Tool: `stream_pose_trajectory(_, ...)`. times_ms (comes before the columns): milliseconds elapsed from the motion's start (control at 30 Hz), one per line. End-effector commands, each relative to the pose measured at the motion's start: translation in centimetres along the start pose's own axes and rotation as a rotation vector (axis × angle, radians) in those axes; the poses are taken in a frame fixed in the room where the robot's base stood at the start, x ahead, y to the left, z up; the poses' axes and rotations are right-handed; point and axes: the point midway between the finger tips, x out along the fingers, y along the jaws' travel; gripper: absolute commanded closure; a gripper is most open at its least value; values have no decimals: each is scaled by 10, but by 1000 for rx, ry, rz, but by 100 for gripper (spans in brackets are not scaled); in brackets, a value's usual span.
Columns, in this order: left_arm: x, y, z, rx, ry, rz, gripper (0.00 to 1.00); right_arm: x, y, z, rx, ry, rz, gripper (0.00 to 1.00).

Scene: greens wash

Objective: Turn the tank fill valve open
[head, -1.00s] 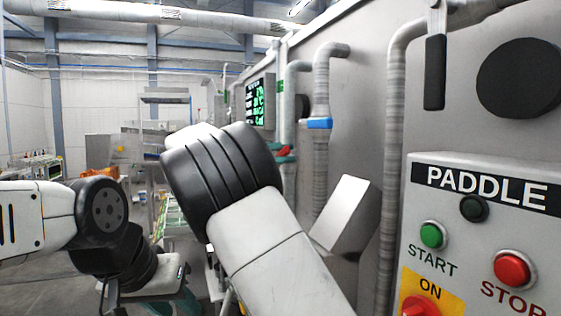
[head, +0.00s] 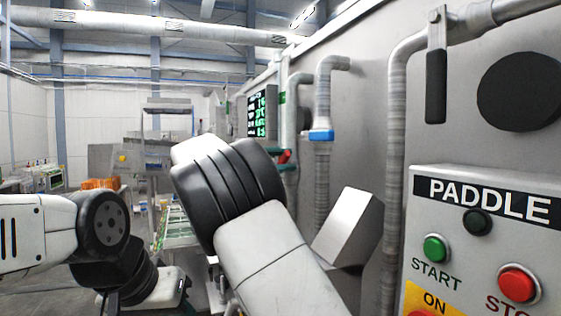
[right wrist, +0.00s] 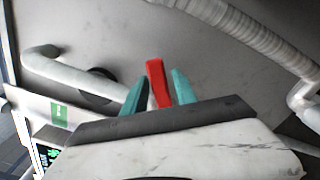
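A red valve handle (right wrist: 158,82) stands between the two teal fingers of my right gripper (right wrist: 157,90) in the right wrist view. A narrow gap shows on both sides of it, so the fingers are open around the handle rather than closed on it. In the head view the red handle (head: 285,156) is a small patch beside the pipes, past my right forearm, with the teal fingers next to it. The valve body is hidden. My left arm comes in at the lower left; its fingers are not clearly seen.
A grey PADDLE control box (head: 480,190) with a green START button (head: 436,247) and a red STOP button (head: 517,283) is at the right. A black-handled lever (head: 436,85) hangs from a pipe above it. Vertical pipes (head: 322,180) run along the tank wall.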

Motion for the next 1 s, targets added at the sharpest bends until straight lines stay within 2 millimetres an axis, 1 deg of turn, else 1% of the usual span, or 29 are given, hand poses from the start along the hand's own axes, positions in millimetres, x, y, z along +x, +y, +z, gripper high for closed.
stream_pose_trajectory(367,0,0,0,0,0,0,64,-2,0,0,2,-2,0,58)
stream_pose_trajectory(467,0,0,0,0,0,0,64,-12,1,0,2,0,1,58)
stream_pose_trajectory(700,0,0,0,0,0,0,64,-53,0,0,2,0,3,58)
stream_pose_trajectory(800,0,0,0,0,0,0,64,-67,0,0,2,0,1,58)
stream_pose_trajectory(900,0,0,0,0,0,0,64,-75,0,0,1,0,1,58)
stream_pose_trajectory(1000,0,0,0,0,0,0,64,-78,0,0,1,-1,0,58)
